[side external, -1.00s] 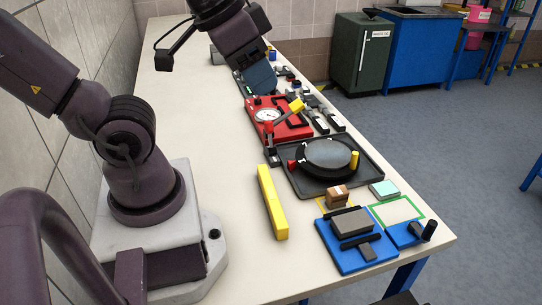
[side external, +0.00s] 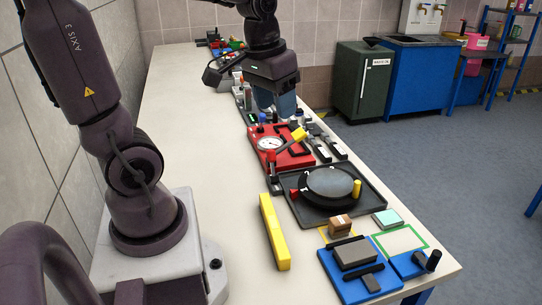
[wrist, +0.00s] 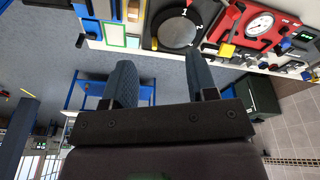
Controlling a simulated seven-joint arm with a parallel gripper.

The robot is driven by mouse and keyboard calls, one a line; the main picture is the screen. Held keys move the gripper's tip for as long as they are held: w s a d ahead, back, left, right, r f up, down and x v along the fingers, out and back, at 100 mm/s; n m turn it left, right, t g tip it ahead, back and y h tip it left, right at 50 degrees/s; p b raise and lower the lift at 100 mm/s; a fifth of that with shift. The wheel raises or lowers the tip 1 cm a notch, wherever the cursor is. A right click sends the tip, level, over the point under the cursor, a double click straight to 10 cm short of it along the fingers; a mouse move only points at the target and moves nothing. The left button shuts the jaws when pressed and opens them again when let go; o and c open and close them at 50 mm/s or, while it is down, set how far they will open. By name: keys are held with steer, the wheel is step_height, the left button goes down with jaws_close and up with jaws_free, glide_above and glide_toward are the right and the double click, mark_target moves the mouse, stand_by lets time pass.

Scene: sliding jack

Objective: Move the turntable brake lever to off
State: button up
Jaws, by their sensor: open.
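The turntable, a dark round disc (side external: 330,184), sits on a black tray (side external: 372,202) at the right of the bench. A small red-tipped part (side external: 295,193) is at the disc's left edge; I cannot tell surely whether it is the brake lever or how it is set. A yellow post (side external: 357,187) stands at the disc's right edge. In the wrist view the disc (wrist: 177,32) is at the top, marked 1 and 2. My gripper (side external: 275,108) is open and empty, pointing down beyond the red gauge unit. Its spread fingers show in the wrist view (wrist: 162,75).
The red gauge unit (side external: 290,157) with a raised yellow-ended handle (side external: 298,134) lies between my gripper and the turntable. A yellow bar (side external: 274,232) and blue fixture (side external: 340,283) are nearer. The bench's left side is clear.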

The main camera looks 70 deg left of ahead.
steer(key=w+a+f+n+g+h, duration=0.1)
steer(key=w+a+f+n, duration=0.1)
steer(key=a, duration=0.3)
steer(key=w+a+f+n+g+h, duration=0.1)
steer(key=w+a+f+n, duration=0.15)
steer(key=a, duration=0.35)
steer(key=n+h, duration=0.3)
steer(key=n, duration=0.4)
glide_toward(271, 152)
steer(key=x, duration=0.6)
steer(key=a+x, duration=0.1)
steer(key=x, duration=0.3)
steer(key=shift+w+f, duration=0.15)
steer(key=shift+f, duration=0.2)
jaws_close()
